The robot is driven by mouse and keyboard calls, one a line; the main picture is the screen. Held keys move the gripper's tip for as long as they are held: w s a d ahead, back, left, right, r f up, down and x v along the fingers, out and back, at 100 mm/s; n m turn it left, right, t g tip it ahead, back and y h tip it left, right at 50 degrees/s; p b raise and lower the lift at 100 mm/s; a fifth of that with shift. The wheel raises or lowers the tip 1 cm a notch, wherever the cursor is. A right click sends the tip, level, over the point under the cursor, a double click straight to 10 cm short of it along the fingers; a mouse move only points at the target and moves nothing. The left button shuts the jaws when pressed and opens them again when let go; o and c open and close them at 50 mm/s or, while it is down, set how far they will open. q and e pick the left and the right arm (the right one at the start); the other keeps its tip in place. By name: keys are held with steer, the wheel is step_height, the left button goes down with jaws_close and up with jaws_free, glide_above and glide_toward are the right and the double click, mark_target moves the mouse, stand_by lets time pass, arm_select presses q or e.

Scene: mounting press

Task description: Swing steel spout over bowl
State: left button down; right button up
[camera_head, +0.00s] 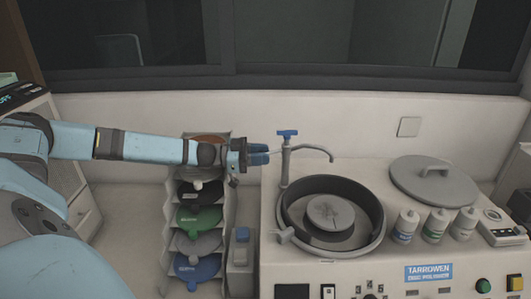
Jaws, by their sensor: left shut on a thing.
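The steel spout (312,147) is a thin grey pipe on an upright post with a blue handle (287,134) on top. It reaches right from the post, and its down-bent tip appears above the back rim of the bowl. The round bowl (374,222) has dark inner walls and a grey disc (330,213) in its middle. My left gripper (262,154) is just left of the post, its blue fingers pointing right. It is shut on a thin part at the spout's left side; the fingers mostly hide the grip. My right gripper is out of view.
A grey round lid (434,178) lies right of the bowl. Several small bottles (405,226) and a small meter (498,228) stand in front of it. A rack (228,215) of coloured discs stands below my left forearm. A wall rises behind.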

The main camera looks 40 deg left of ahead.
arm_select(q)
steer(key=shift+s+d+f, duration=0.1)
steer(key=shift+d+f, duration=0.05)
steer(key=shift+d, duration=0.1)
steer(key=c, duration=0.9)
jaws_free()
steer(key=shift+d, duration=0.1)
steer(key=shift+a+r, duration=0.2)
steer(key=shift+r, duration=0.5)
steer(key=r, duration=1.9)
steer(key=shift+d, duration=0.2)
